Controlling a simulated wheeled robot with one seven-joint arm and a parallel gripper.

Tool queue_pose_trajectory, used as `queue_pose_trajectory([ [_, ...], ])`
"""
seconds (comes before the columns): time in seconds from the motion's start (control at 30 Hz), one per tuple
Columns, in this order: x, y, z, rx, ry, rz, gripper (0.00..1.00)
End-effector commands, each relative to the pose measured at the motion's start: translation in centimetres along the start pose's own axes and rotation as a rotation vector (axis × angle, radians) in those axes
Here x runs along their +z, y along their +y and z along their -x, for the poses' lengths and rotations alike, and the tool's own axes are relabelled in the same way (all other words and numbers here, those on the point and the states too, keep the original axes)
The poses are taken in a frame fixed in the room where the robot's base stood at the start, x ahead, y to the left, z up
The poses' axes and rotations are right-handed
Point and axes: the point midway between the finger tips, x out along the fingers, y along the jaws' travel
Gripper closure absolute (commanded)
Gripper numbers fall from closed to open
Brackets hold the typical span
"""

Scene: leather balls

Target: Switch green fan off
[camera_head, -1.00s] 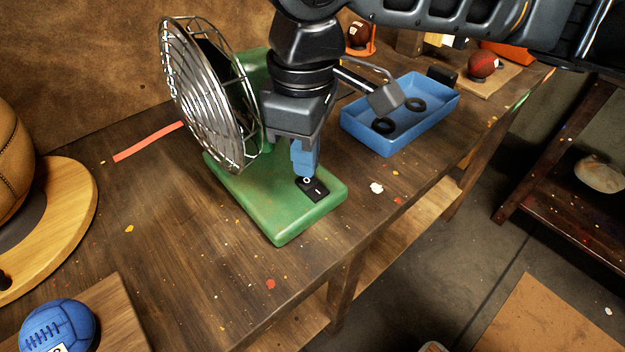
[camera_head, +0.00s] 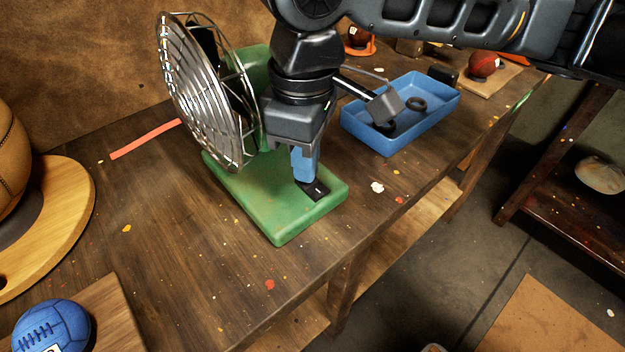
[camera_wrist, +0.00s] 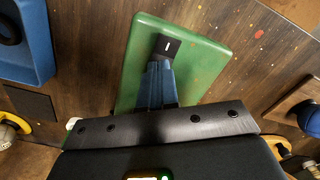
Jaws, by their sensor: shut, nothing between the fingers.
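The green fan (camera_head: 236,193) stands on the wooden table, with a round metal cage (camera_head: 207,95) at the back of its green base. A black rocker switch (camera_head: 318,190) sits on the base near its front right corner. My gripper (camera_head: 305,180) is shut and empty, pointing down, with its blue fingertips at the end of the switch nearer the cage, covering that end. In the wrist view the blue fingers (camera_wrist: 160,64) reach the switch (camera_wrist: 167,46), and its end with the white line mark stays visible. I cannot tell how far the switch is pressed.
A blue tray (camera_head: 438,106) with black rings stands right of the fan. A blue ball (camera_head: 50,326) on a board and a large brown ball (camera_head: 10,150) on a round wooden stand are at left.

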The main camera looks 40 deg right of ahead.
Motion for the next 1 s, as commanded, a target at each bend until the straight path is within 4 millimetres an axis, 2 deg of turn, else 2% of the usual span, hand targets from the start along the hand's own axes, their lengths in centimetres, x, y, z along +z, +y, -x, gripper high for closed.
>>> queue_pose_trajectory([
  [0.47, 0.0, 0.0, -0.1, 0.000, 0.000, 0.000, 1.00],
  [1.0, 0.0, 0.0, 3.7, -0.001, 0.000, 0.000, 1.00],
])
